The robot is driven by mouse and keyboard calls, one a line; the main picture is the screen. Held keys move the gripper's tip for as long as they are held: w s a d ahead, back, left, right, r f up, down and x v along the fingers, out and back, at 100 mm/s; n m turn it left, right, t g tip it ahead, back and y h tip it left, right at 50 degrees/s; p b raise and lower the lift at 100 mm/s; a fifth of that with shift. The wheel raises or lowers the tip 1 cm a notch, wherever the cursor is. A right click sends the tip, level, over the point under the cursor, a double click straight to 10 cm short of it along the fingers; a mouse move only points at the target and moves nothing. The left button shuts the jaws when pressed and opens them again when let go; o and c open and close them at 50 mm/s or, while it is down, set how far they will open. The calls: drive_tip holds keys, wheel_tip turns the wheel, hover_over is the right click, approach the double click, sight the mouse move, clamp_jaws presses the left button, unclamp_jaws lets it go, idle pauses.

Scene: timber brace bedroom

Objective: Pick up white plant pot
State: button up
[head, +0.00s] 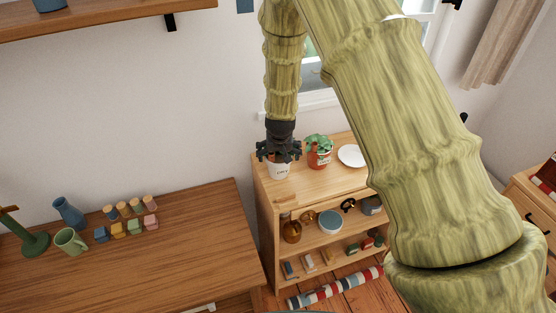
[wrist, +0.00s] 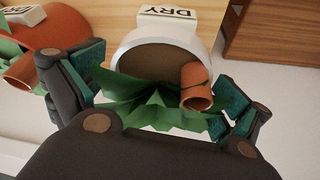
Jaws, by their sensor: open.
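The white plant pot (head: 279,172) stands on the top of the wooden shelf unit, near its left end. In the wrist view the white pot (wrist: 140,38) shows a "DRY" label, brown soil, green leaves and a small terracotta tube. My gripper (head: 279,152) points down at the pot from above. In the wrist view my gripper (wrist: 162,88) is open, with a finger on each side of the leaves. Its fingers are near the rim; I cannot tell if they touch it. The palm hides part of the plant.
A red plant pot (head: 319,160) stands close to the right, and a white plate (head: 351,155) lies beyond it. The shelf unit (head: 262,195) holds bowls and small items below. A wooden desk (head: 190,240) with blocks, a mug and a vase is at the left.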

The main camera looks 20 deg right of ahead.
drive_tip(key=c, duration=1.2)
drive_tip(key=shift+c, duration=1.2)
drive_tip(key=shift+r, duration=0.15)
